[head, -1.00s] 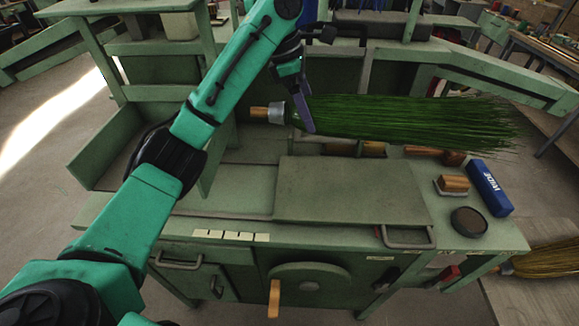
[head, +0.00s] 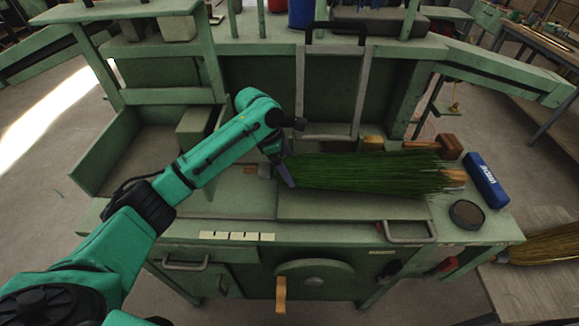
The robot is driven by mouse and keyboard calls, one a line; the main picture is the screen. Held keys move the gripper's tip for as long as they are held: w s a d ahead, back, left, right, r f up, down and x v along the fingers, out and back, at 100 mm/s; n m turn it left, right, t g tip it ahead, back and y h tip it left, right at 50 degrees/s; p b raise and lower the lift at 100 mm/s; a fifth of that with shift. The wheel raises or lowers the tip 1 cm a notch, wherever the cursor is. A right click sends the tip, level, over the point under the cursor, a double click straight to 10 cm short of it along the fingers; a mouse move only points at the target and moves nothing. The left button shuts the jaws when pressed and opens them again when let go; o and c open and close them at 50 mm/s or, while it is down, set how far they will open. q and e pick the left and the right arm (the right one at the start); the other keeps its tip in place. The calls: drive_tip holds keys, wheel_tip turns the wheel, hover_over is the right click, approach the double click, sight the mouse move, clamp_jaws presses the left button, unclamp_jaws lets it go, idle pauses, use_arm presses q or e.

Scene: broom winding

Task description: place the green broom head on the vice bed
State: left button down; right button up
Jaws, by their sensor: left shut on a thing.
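The green broom head (head: 365,171) lies level across the bench, its bristles spreading to the right. My left gripper (head: 281,172) is shut on its collar end at the left; the short wooden stub (head: 264,171) shows just left of the fingers. The broom head is over or on the raised flat plate (head: 350,206) in the middle of the bench, which looks like the vice bed. I cannot tell whether the bristles touch it. The bristle tips reach past the plate's right edge. My right gripper is not in view.
A blue box (head: 486,180), a dark round tin (head: 467,214) and a wooden mallet (head: 447,147) are at the bench's right. A metal frame (head: 330,135) stands upright behind the broom head. A handle (head: 409,231) sticks out at the front. Another broom (head: 545,246) lies at far right.

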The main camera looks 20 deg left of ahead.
use_arm(q)
drive_tip(key=shift+w+f, duration=0.1)
drive_tip(key=shift+f, duration=0.25)
drive_tip(key=shift+a, duration=0.15)
unclamp_jaws()
drive_tip(key=shift+f, duration=0.15)
drive_tip(key=b+v, duration=0.1)
drive_tip(key=v, duration=1.1)
